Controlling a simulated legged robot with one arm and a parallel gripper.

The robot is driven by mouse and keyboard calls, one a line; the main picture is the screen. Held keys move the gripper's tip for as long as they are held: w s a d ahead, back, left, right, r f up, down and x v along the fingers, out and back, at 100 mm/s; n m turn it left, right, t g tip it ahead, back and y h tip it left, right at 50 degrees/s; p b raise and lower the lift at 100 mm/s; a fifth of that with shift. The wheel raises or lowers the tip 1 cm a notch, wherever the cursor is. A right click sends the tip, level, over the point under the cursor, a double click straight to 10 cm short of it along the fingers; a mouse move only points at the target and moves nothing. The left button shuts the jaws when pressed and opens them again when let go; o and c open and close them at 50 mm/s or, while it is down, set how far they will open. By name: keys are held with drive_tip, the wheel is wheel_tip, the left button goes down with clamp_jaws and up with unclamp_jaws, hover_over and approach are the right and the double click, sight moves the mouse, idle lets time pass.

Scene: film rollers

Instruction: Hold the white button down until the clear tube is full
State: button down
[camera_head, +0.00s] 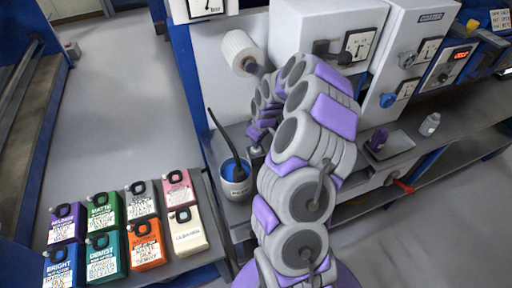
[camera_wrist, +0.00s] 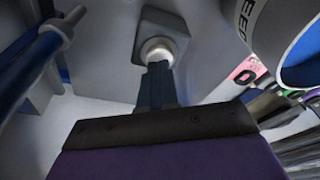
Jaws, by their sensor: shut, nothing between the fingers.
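The round white button (camera_wrist: 158,48) sits on a dark grey housing (camera_wrist: 163,22) in the wrist view. My gripper (camera_wrist: 157,72) is shut and empty. Its dark fingers point straight at the button, and their tips overlap its lower edge in the picture. I cannot tell whether they touch it or whether it is pressed in. In the head view my arm reaches forward and ends near a small grey housing (camera_head: 256,154) beside a white pot with blue contents (camera_head: 236,191). The button is not clear there. I cannot make out the clear tube in either view.
The lettered pot (camera_wrist: 270,25) stands close on the right in the wrist view. A dark stick leans out of it in the head view. Coloured jugs (camera_head: 146,240) stand on a low shelf at left. White machines (camera_head: 325,30) line the back. The grey floor (camera_head: 110,110) is open.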

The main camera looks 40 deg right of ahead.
drive_tip(key=shift+r+p, duration=0.9)
drive_tip(key=shift+r, duration=2.15)
drive_tip(key=s+a+r+g, duration=0.1)
drive_tip(key=s+a+r, duration=0.4)
drive_tip(key=a+r, duration=0.3)
drive_tip(key=s+a+r+g, duration=0.1)
drive_tip(key=s+a+r, duration=0.5)
drive_tip(key=a, duration=0.5)
drive_tip(key=s+a+r+m+g, duration=0.1)
drive_tip(key=s+a, duration=0.2)
drive_tip(key=s, duration=0.8)
drive_tip(key=s+a+r+m+g, duration=0.1)
drive_tip(key=s+a+r+m, duration=0.1)
drive_tip(key=s, duration=1)
drive_tip(key=shift+s+a+r+h, duration=0.2)
drive_tip(key=shift+a+h, duration=0.1)
drive_tip(key=shift+a, duration=0.2)
